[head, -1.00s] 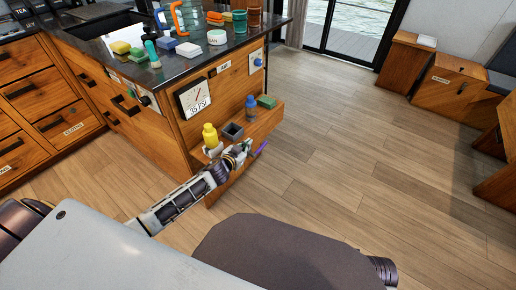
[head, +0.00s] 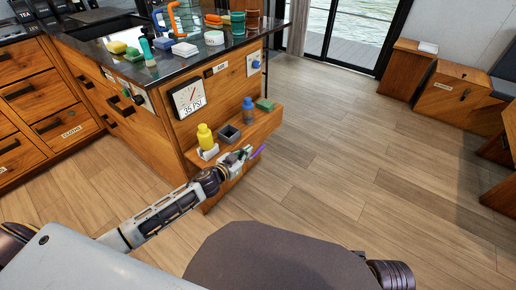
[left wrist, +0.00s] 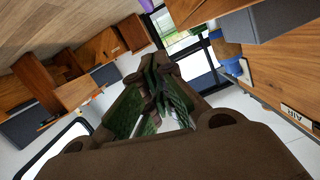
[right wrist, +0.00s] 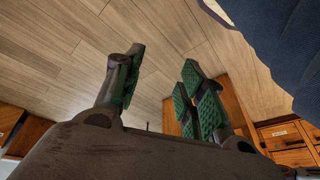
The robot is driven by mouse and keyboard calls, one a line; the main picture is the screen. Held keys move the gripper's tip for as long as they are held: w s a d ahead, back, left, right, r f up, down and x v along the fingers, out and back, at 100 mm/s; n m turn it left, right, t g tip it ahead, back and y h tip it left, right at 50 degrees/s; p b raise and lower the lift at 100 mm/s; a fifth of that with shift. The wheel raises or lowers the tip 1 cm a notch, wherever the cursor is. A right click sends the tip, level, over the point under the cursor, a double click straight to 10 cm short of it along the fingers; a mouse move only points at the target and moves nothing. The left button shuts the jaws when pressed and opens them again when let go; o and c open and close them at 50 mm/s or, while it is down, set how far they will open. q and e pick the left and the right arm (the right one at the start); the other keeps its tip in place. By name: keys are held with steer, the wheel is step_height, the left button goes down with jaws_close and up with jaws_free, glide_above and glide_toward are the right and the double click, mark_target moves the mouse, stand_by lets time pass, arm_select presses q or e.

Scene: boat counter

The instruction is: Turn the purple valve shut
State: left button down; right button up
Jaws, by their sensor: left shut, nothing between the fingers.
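The purple valve (head: 258,151) shows as a thin purple strip at the shelf's front, low on the counter's end. My left gripper (head: 247,151) is just left of it and hides part of the area; I cannot tell if they touch. In the left wrist view, the left fingers (left wrist: 152,66) are closed together with nothing between them. A small purple piece (left wrist: 145,5) shows at the top edge there, beyond the fingertips. My right gripper (right wrist: 163,62) is open and empty over the floor in the right wrist view.
A gauge (head: 187,98) reading 35 PSI is above. The floor (head: 350,160) to the right is clear.

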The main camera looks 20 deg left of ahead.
arm_select(q)
steer(key=shift+w, duration=0.2)
arm_select(e)
steer(key=shift+f, duration=0.1)
arm_select(q)
steer(key=b, duration=0.3)
glide_above(258, 153)
steer(key=shift+f, duration=1.5)
steer(key=shift+w+f+b, duration=0.1)
steer(key=shift+f+b, duration=1)
steer(key=shift+f, duration=0.35)
arm_select(e)
steer(key=w+a+f+t+y, duration=0.1)
steer(key=a+f, duration=0.2)
steer(key=f, duration=0.8)
steer(key=shift+w+m+t+y, duration=0.2)
steer(key=shift+m+t+y, duration=0.2)
steer(key=shift+r, duration=0.1)
